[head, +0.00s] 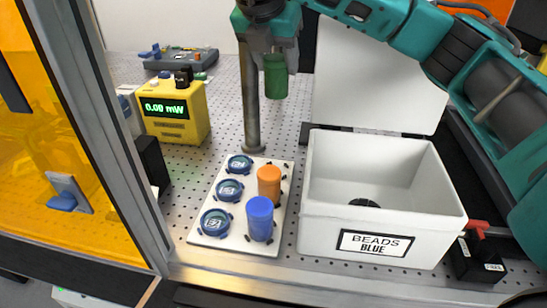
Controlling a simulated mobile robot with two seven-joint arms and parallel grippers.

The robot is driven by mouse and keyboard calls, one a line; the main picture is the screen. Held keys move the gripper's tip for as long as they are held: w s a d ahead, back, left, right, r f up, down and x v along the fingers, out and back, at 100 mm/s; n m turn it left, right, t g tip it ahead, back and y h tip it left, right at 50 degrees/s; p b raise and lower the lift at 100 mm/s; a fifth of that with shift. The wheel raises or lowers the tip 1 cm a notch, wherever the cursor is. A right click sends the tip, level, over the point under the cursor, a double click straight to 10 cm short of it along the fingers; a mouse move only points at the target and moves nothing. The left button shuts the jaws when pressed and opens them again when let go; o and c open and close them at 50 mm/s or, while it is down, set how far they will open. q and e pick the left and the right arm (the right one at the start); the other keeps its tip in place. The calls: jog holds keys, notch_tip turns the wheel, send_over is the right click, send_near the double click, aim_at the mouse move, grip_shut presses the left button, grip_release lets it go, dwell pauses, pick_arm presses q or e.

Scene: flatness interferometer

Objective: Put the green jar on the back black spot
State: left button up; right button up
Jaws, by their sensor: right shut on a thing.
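The green jar (275,80) is held in the air above the perforated table, beyond the white board. My right gripper (277,60) comes down from above and is shut on the jar's upper part. The white board (205,238) lies flat below, in front of the jar. An orange jar (269,181) and a blue jar (260,218) stand upright on its right side. My left gripper is not in view.
A metal post (250,110) stands just behind the board. A white bin (335,210) labelled BEADS BLUE, lid raised, is at right. A yellow power meter (174,110) stands at left, beside an orange-windowed enclosure (70,130).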

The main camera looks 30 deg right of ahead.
jog(key=shift+f+b, duration=0.6)
jog(key=shift+f, duration=8.9)
jog(key=shift+f, duration=0.1)
jog(key=o, duration=1.1)
